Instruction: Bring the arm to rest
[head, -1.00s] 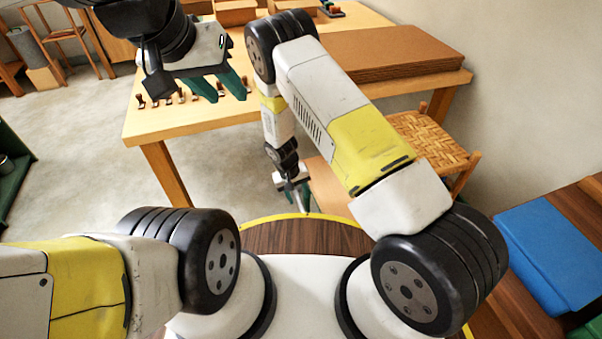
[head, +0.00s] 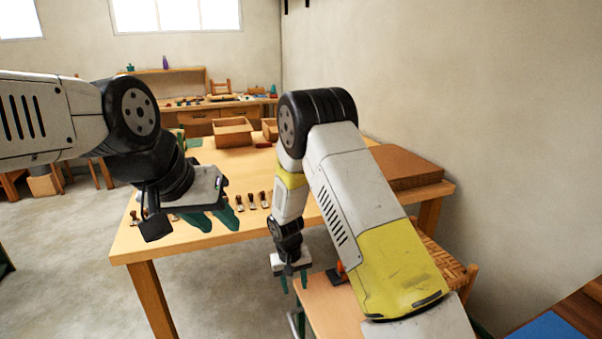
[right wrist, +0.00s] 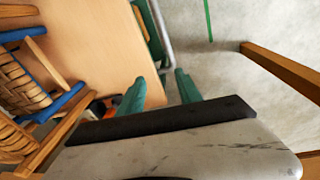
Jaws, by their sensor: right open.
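My right arm bends down from its elbow in the head view, and my right gripper (head: 293,279) hangs with its green fingers pointing down, beside the edge of a small light wooden surface (head: 328,310). In the right wrist view the two green fingers (right wrist: 160,90) are apart with nothing between them. My left gripper (head: 218,218) is at the left, above the front edge of the worktable. Its green fingers point down to the right and look apart, and no object shows between them.
A chair with a woven seat (head: 440,262) stands at the right, near my right arm. Open floor (head: 70,260) lies at the left.

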